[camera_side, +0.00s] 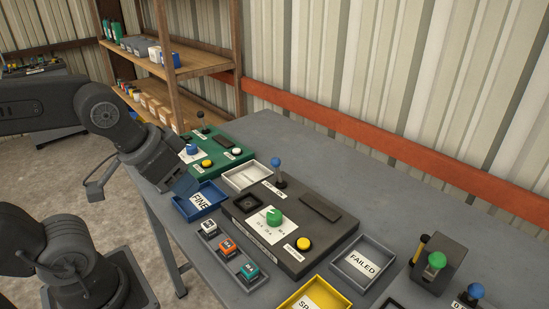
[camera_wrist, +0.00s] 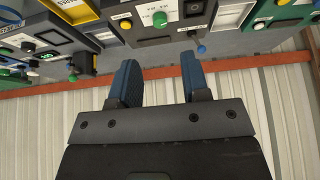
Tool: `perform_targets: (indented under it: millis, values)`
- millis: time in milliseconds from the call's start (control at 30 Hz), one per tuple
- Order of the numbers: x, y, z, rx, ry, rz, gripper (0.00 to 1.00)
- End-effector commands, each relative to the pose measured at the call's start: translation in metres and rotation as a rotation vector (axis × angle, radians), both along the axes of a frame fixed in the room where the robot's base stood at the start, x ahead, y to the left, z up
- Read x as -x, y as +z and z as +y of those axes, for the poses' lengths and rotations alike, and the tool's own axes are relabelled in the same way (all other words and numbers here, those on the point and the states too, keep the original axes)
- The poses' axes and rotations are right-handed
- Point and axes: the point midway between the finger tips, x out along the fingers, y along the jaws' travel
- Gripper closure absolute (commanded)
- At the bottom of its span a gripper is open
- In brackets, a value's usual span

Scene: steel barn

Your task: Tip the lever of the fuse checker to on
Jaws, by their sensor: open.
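The fuse checker (camera_side: 306,238), judged by the fuses beside it, is a dark box with a green dial, a yellow button, a square socket and a dark panel. Its lever (camera_side: 276,163) has a blue ball on a thin stalk at the back edge, standing nearly upright with a slight lean left; its label is too small to read. In the wrist view the checker (camera_wrist: 178,30) is at the top, with the blue lever ball (camera_wrist: 201,49) below it. My gripper (camera_side: 186,187) is open and empty above the blue FINE tray, left of the lever; its blue fingers (camera_wrist: 162,78) are apart.
A green box (camera_side: 232,166) with a black-topped lever stands behind left. A white tray (camera_side: 246,177), the FINE tray (camera_side: 208,207), a fuse tray (camera_side: 232,262), a yellow tray (camera_side: 312,297) and a FAILED tray (camera_side: 362,264) surround the checker. The back right table is clear.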

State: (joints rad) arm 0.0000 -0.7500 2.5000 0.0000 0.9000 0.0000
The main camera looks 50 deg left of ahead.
Motion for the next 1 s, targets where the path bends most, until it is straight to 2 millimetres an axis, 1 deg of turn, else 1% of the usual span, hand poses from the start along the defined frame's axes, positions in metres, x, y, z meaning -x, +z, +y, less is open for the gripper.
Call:
perform_targets:
  millis: [467,567,633,667,767,867,900,967,1000]
  values:
    - [0.000,0.000,0.000,0.000,0.000,0.000,0.57]
    - [-0.001,0.000,0.000,0.006,0.009,0.005,0.66]
    - [-0.006,0.001,0.002,0.032,0.044,0.024,0.73]
    - [-0.010,0.001,0.002,0.051,0.069,0.038,0.76]
    - [-0.029,0.003,0.008,0.153,0.206,0.108,0.85]
    - [-0.058,0.003,0.018,0.298,0.403,0.201,0.95]
    - [-0.070,0.002,0.024,0.360,0.488,0.240,0.99]
    - [-0.089,0.000,0.035,0.455,0.614,0.294,1.00]
    - [-0.102,-0.002,0.043,0.518,0.699,0.330,1.00]
